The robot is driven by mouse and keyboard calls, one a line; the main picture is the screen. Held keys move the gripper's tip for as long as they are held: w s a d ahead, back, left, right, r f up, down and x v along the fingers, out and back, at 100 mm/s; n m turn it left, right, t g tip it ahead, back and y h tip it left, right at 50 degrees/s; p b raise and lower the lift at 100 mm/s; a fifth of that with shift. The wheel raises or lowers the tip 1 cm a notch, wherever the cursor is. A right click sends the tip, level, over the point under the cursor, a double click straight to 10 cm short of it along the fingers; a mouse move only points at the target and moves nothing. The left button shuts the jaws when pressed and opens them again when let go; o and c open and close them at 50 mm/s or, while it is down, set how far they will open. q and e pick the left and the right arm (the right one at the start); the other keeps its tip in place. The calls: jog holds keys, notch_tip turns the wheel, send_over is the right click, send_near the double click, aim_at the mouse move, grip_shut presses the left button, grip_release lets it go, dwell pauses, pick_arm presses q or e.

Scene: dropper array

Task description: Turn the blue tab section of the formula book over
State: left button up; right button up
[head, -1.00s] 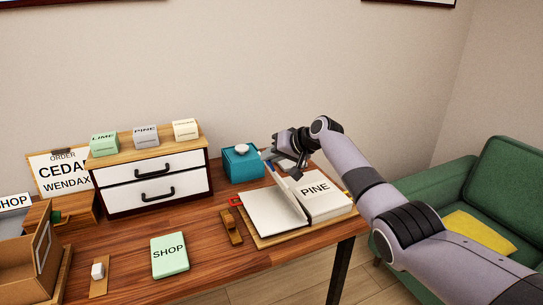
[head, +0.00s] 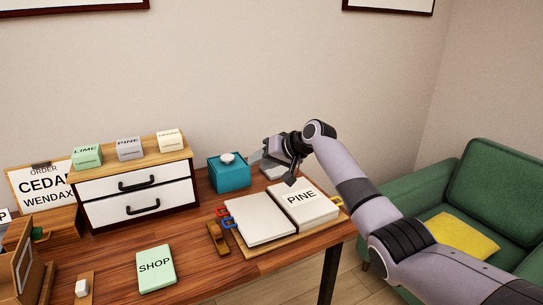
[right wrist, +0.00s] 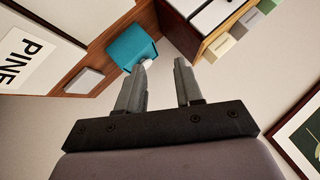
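The formula book lies open on a wooden board. Its left side is a blank white page (head: 258,220) lying flat, with a blue tab (head: 229,222) and a red tab (head: 222,211) at its left edge. Its right side is a thick white block marked PINE (head: 305,203), with a yellow tab (head: 338,201) at its right edge. My right gripper (head: 272,169) is above and behind the book, clear of the pages. In the right wrist view its two fingers (right wrist: 162,66) are apart with nothing between them. My left gripper is not in view.
A teal box (head: 229,174) with a white knob stands behind the book, near my right gripper. A wooden piece (head: 217,238) lies left of the book. A green SHOP book (head: 156,269) lies farther left. A white drawer unit (head: 135,186) stands at the back.

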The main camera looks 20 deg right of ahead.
jog(key=shift+v, duration=2.25)
